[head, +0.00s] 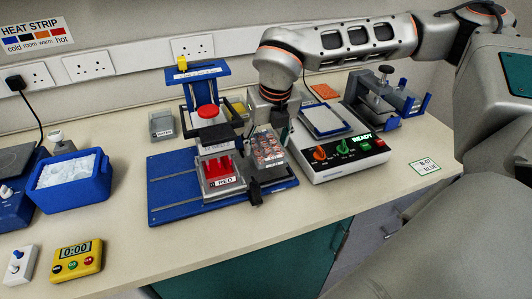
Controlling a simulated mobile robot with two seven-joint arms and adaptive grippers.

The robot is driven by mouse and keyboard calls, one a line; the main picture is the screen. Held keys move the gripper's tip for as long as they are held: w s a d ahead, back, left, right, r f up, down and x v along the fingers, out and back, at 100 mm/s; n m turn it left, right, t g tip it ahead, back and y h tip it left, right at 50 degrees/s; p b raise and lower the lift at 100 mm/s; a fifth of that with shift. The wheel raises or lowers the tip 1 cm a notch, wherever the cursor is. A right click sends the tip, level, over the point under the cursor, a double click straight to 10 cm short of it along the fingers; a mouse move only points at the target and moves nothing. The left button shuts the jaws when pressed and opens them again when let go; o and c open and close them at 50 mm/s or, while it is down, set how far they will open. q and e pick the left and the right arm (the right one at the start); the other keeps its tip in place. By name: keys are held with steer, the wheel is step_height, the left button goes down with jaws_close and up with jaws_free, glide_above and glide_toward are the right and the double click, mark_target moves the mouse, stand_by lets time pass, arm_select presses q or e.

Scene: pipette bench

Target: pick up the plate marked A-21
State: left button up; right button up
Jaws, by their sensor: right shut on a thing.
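A clear plate with reddish wells (267,148) is at the middle of the bench, over the right part of the blue board (175,190). I cannot read A-21 on it, and I cannot tell whether it touches the board. My right gripper (262,160) reaches down from above and is shut on this plate. The gripper partly hides the plate's edges. Just left of it stands a grey rack with red contents (222,170), marked RED. My left gripper is not in view.
A control box (335,155) reading READY stands close on the right. A blue stand with a red knob (208,112) is behind the rack. A blue ice tub (70,180) and a yellow timer (77,260) are left. A B-07 BLUE card (425,167) lies right. The front bench strip is clear.

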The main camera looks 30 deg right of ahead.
mark_target(267, 151)
step_height(267, 151, up, 7)
steer(key=s+d, duration=0.2)
steer(key=d, duration=0.7)
steer(key=s+d+b, duration=0.1)
steer(key=s+d, duration=0.1)
steer(key=d, duration=0.8)
steer(key=shift+s, duration=0.3)
steer(key=shift+r+p, duration=1.5)
steer(key=shift+p, duration=0.05)
